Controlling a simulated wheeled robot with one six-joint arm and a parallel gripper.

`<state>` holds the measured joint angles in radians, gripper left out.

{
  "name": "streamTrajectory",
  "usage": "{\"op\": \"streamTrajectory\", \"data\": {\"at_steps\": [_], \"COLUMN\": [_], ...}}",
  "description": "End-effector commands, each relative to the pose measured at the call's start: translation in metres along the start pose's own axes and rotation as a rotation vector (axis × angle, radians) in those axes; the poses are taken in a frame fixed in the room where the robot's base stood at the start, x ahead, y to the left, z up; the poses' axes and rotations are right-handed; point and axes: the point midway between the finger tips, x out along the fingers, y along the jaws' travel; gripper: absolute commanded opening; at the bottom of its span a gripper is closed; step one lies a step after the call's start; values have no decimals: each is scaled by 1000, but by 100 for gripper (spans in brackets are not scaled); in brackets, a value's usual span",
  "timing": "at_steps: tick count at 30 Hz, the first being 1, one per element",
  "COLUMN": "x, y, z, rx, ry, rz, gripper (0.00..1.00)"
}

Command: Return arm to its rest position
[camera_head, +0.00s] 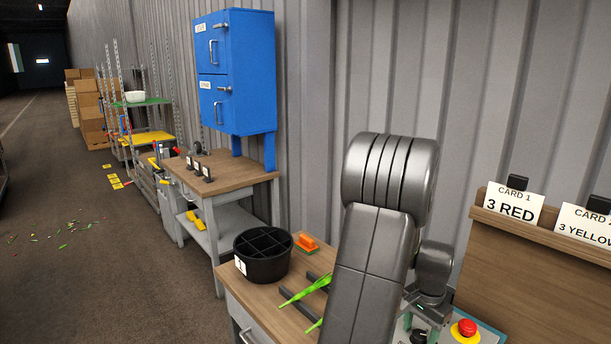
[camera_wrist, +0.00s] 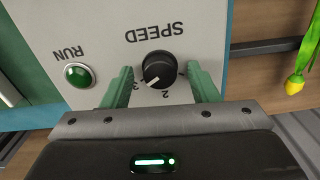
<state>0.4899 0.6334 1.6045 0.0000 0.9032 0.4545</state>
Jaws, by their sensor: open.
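My gripper (camera_wrist: 160,72) is open, its two green fingers on either side of the black SPEED knob (camera_wrist: 157,70) in the wrist view, with gaps between fingers and knob. The knob's white pointer aims at the lower left, near the 3. The knob is on a pale panel (camera_wrist: 110,30) with a green RUN button (camera_wrist: 77,75) to its left. In the head view my arm (camera_head: 372,260) is bent down over the bench at the right, with the wrist low over the control box. The arm hides part of the bench there.
A red stop button (camera_head: 466,328) is just right of my wrist. A black divided bucket (camera_head: 262,257), an orange item (camera_head: 307,243) and green stems (camera_head: 305,290) are left of my arm. A card board (camera_head: 530,255) stands at right. A yellow tulip (camera_wrist: 294,84) shows in the wrist view.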

Motion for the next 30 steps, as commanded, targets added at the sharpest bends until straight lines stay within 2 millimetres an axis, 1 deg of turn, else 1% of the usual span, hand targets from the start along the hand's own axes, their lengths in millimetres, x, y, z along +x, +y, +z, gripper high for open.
{"op": "streamTrajectory", "data": {"at_steps": [10, 14, 17, 20, 30], "x": [0, -6, -18, -35, -104], "y": [0, 0, 0, 0, 0], "z": [0, 0, -1, -1, -1], "rx": [-3, -1, 0, 0, 0], "ry": [0, 1, 3, 5, 5], "rz": [0, -1, -2, -2, -3], "gripper": [54, 54, 54, 54, 54]}}
